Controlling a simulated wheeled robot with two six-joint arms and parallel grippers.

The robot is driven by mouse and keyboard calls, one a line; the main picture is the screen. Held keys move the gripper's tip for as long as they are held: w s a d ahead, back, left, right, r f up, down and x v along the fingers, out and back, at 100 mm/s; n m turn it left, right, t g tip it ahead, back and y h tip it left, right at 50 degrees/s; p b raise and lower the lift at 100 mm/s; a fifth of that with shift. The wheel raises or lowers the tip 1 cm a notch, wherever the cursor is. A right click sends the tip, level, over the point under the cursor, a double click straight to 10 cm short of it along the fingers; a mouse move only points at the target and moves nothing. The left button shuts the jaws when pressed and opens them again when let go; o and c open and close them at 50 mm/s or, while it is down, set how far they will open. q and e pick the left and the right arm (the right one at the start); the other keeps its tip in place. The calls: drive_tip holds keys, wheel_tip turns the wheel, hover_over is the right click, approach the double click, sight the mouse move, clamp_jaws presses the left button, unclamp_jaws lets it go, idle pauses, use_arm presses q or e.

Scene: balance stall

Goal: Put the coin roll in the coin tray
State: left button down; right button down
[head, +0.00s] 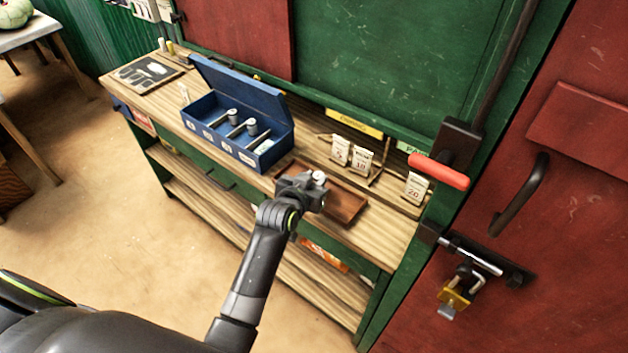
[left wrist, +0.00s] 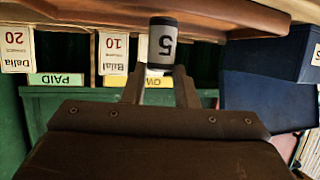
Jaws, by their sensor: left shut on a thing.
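My left gripper (head: 310,184) is shut on a coin roll (head: 319,176), a small upright cylinder with grey-white ends. A brown wooden tray (head: 346,205), apparently the coin tray, lies on the counter beneath and right of the gripper. The gripper and arm hide part of it. The roll appears held above the tray; I cannot tell the exact gap. My right gripper is not in view.
A blue open cash box (head: 275,148) with rolls in compartments stands left of the tray. Paper packets (head: 361,160) stand behind the tray, with another (head: 416,187) to the right. A red-handled lever (head: 438,171) juts out at the counter's right end.

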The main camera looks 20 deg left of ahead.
use_arm(q)
drive_tip(key=shift+f, duration=0.3)
drive_tip(key=shift+f, duration=0.15)
drive_tip(key=c, duration=1.1)
unclamp_jaws()
drive_tip(key=shift+c, duration=0.2)
drive_tip(key=shift+r, duration=0.2)
drive_tip(key=b+v, duration=0.1)
drive_tip(key=v, duration=1.1)
drive_tip(key=shift+f, duration=0.1)
